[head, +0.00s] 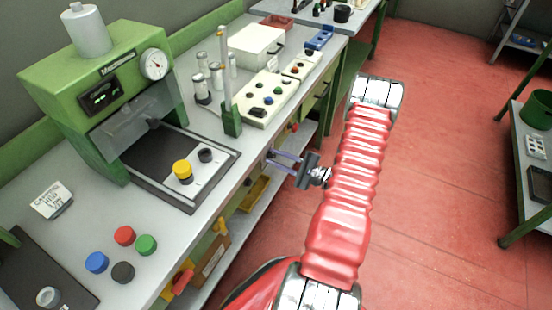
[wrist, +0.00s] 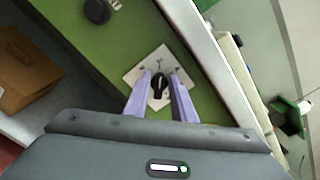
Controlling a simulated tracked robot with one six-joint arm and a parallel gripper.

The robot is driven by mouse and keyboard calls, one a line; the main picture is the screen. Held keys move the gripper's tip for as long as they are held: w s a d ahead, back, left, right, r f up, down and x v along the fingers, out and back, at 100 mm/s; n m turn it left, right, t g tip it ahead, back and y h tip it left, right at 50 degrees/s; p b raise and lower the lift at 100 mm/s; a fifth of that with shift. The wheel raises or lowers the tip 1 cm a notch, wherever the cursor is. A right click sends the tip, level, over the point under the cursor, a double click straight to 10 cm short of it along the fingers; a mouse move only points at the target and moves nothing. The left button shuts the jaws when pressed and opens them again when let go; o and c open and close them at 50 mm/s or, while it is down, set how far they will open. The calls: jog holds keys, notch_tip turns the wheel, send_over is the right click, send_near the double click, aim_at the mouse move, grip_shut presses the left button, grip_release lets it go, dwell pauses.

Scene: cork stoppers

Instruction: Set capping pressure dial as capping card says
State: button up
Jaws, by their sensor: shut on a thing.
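My gripper (head: 272,157) reaches to the front of the bench, its purple fingers pointing at the green panel under the worktop. In the wrist view my gripper (wrist: 160,74) has its fingers on both sides of a black dial knob (wrist: 159,84) and is shut on it. The knob sits on a white square plate (wrist: 137,76) with small dark marks, too small to read. The capping card (head: 50,200) stands on the bench at the left; its small lettering is not clearly legible.
A green machine (head: 60,83) with a round gauge (head: 154,64) stands on the bench. Coloured round caps (head: 124,235) lie in front. Another black round part (wrist: 97,10) shows on the green panel. A cardboard box (wrist: 25,75) is below. Red floor right of the bench is clear.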

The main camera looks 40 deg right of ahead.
jog(key=shift+s+a+f+n, duration=0.1)
jog(key=shift+a+f+n, duration=0.1)
jog(key=shift+n, duration=0.3)
jog(key=o, duration=0.7)
jog(key=shift+o, duration=0.2)
jog(key=shift+r, duration=0.1)
jog(key=shift+s+d, duration=0.1)
jog(key=shift+d, duration=0.05)
jog(key=shift+s+d, duration=0.25)
jog(key=shift+s, duration=0.3)
jog(key=v, duration=1.2)
jog(key=shift+s, duration=0.2)
